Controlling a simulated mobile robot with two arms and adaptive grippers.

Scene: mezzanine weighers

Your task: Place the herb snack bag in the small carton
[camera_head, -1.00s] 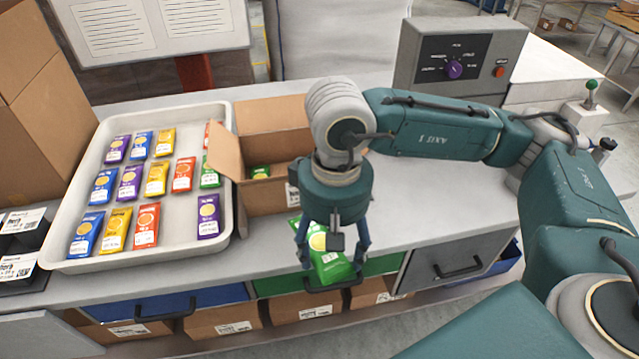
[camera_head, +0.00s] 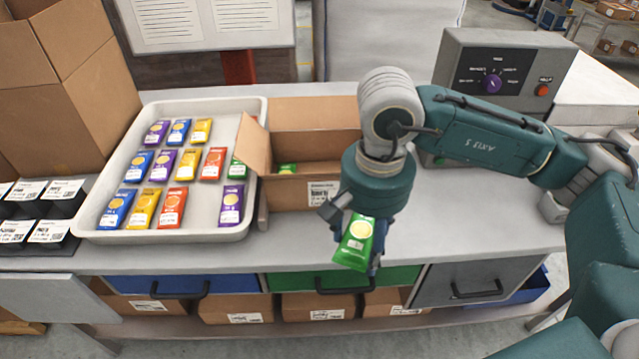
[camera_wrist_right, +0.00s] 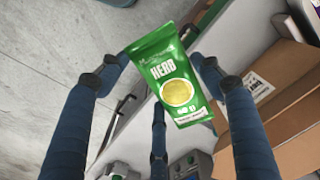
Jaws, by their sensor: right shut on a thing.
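The green herb snack bag (camera_head: 355,243) is held in my right gripper (camera_head: 352,236) above the front edge of the bench. In the right wrist view the bag (camera_wrist_right: 172,78) reads HERB and sits among the blue fingers (camera_wrist_right: 158,90). The small carton (camera_head: 300,193) stands open on the bench, to the left of and behind my right gripper. A green bag (camera_head: 287,169) shows inside it. Part of the carton's right side is hidden by my arm. My left gripper is not in view.
A white tray (camera_head: 155,236) with several coloured bags lies left of the carton, whose raised flap (camera_head: 254,143) faces it. A grey control box (camera_head: 503,65) stands behind my right arm. Bare bench top lies right of the gripper.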

